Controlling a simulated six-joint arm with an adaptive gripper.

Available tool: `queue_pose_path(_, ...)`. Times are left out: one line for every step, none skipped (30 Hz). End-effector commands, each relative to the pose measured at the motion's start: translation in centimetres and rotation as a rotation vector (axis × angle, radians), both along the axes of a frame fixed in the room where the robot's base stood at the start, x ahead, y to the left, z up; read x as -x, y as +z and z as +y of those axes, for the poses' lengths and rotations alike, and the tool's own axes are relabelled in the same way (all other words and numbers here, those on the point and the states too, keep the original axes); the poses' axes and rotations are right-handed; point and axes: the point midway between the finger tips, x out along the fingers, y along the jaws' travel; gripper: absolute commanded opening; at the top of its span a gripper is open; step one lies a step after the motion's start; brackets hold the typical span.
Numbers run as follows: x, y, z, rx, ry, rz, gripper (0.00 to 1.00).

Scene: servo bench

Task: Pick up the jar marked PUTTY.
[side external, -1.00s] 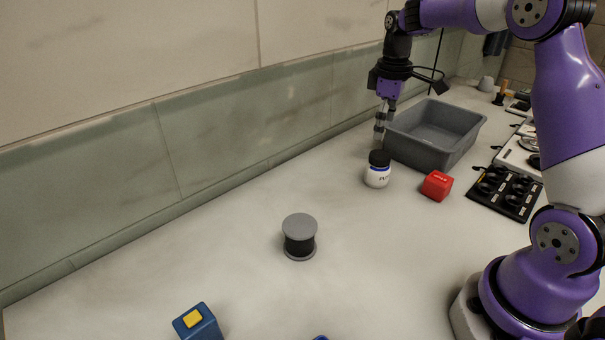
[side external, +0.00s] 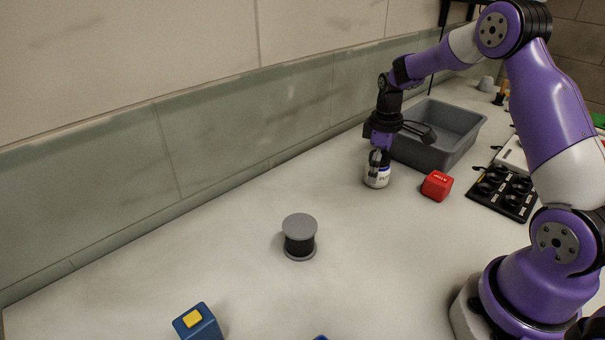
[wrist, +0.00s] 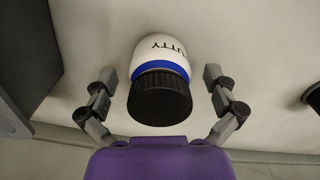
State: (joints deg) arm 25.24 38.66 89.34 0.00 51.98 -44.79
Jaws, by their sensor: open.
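The jar marked PUTTY (wrist: 160,50) is white with a blue band and a black lid. It stands on the bench, and its label shows in the wrist view. In the side external view the jar (side external: 377,180) shows below my gripper (side external: 378,162), which hides its lid. In the wrist view my gripper (wrist: 160,84) is open, with one finger on each side of the jar. A gap shows between each finger and the jar.
A grey bin (side external: 447,133) stands close behind the jar. A red block (side external: 437,185) lies to its right, beside a black tray with round holes (side external: 503,192). A grey-and-black spool (side external: 299,237) and a blue block with a yellow top (side external: 197,323) are nearer the camera.

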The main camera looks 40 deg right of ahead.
Motion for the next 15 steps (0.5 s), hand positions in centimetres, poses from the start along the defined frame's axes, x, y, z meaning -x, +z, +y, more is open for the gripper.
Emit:
queue_pose_path(0.00,0.02,0.00,0.000,0.000,0.000,1.00)
queue_pose_path(0.00,0.03,0.00,0.000,0.000,0.000,0.85)
queue_pose_path(-0.01,0.03,0.00,0.000,0.000,0.000,0.65)
queue_pose_path(0.00,0.03,0.00,0.000,0.000,0.000,0.50)
queue_pose_path(0.00,0.04,0.00,0.000,0.000,0.000,0.35)
queue_pose_path(0.00,0.03,0.00,0.000,0.000,0.000,0.19)
queue_pose_path(0.00,0.02,0.01,0.000,0.000,0.000,0.19)
queue_pose_path(0.01,0.01,0.01,0.000,0.000,0.000,0.19)
queue_pose_path(0.02,0.00,0.02,-0.001,0.000,0.001,0.19)
queue_pose_path(0.03,-0.01,0.01,-0.001,0.000,0.001,0.19)
queue_pose_path(0.03,0.00,0.01,-0.001,0.000,0.001,0.19)
queue_pose_path(0.03,-0.01,0.02,-0.001,0.000,0.001,0.19)
queue_pose_path(0.04,-0.02,0.02,-0.001,0.000,0.001,0.19)
queue_pose_path(0.04,-0.03,0.03,-0.001,0.000,0.003,0.19)
queue_pose_path(0.05,-0.04,0.02,-0.001,0.000,0.003,0.19)
